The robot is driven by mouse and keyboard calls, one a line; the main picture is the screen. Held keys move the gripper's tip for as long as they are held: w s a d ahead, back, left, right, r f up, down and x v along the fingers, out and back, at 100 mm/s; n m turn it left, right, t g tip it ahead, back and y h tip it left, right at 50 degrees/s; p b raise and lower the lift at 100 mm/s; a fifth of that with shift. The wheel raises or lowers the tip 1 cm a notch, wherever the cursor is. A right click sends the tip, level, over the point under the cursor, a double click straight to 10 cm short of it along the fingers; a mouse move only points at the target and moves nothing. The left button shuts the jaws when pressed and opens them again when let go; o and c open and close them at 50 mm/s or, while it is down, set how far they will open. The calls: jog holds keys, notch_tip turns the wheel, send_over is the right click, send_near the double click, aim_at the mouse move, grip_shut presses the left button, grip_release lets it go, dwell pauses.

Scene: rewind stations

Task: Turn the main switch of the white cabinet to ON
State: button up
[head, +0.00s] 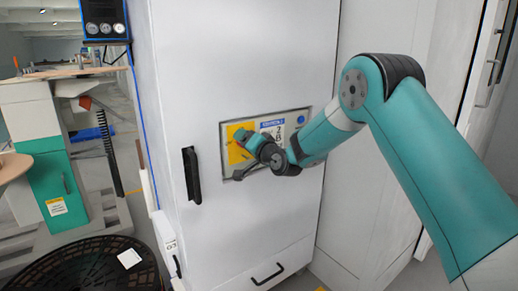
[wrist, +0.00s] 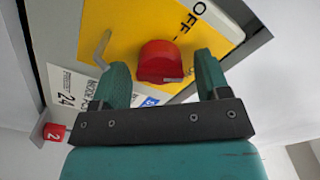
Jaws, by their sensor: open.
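The white cabinet (head: 235,70) stands in front of me, with a framed panel on its door. The panel's yellow plate (head: 236,152) also fills the upper wrist view (wrist: 115,25). A red switch knob (wrist: 160,60) sits on this plate, with black OFF lettering above and right of it. I cannot tell clearly which way the knob points. My gripper (wrist: 161,68) is open, with one teal finger on each side of the knob; contact is not clear. In the head view my gripper (head: 243,138) is at the panel and hides the knob.
A grey hook-like piece (wrist: 103,47) stands left of the knob, near the left finger. A black door handle (head: 192,175) lies left of the panel. A black round grate (head: 90,270) is at front left.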

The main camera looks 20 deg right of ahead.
jog(key=b+v, duration=0.5)
jog(key=v, duration=1.2)
jog(key=shift+r, duration=0.1)
